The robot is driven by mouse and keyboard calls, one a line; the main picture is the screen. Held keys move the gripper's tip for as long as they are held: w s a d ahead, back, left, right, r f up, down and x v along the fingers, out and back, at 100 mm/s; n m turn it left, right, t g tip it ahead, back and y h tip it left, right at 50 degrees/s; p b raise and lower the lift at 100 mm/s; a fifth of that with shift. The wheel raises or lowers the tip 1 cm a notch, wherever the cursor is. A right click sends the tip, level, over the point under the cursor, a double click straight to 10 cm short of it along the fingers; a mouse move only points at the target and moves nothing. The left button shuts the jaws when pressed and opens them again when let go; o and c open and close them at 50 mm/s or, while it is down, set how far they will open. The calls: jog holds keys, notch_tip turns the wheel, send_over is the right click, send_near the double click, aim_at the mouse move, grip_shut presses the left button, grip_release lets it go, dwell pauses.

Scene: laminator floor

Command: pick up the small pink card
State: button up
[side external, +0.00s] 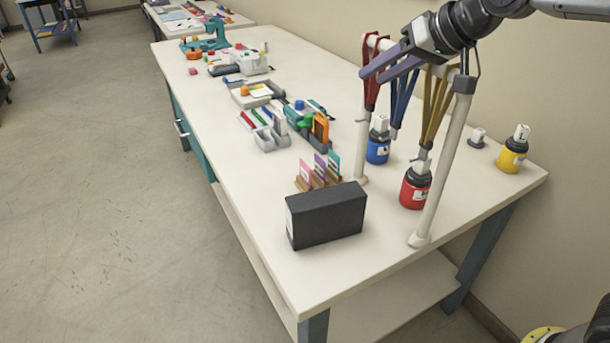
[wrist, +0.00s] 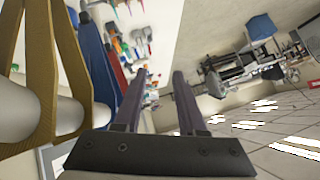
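The small pink card (side external: 304,173) stands upright at the left end of a wooden holder (side external: 330,182). A purple card (side external: 320,166) and a teal card (side external: 334,162) stand beside it in the same holder. A black box in front hides part of the holder. I cannot make out the pink card in the wrist view. My gripper (side external: 372,76) has two purple fingers and is up by the top of a rack, well above the table and the cards. In the wrist view my gripper (wrist: 159,73) is open, with nothing between the fingers.
The black box (side external: 326,215) stands near the table's front. The white rack (side external: 446,155) carries red, blue and yellow straps (side external: 436,105) close to my gripper. Red (side external: 415,190), blue (side external: 378,150) and yellow (side external: 512,155) bottles stand nearby. Tabletop left of the black box is clear.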

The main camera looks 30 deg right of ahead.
jog(key=w+a+f+n+g+h, duration=0.1)
jog(key=w+a+f+n+g, duration=0.1)
jog(key=w+f, duration=0.8)
jog(key=g+h, duration=0.1)
jog(key=h, duration=0.1)
send_over(305, 163)
jog(key=s, duration=0.3)
notch_tip(305, 163, down, 15)
jog(key=shift+n, duration=0.3)
jog(key=shift+x, duration=3.2)
jog(key=shift+s+a, duration=0.1)
jog(key=shift+s, duration=0.05)
jog(key=shift+c, duration=0.3)
grip_shut()
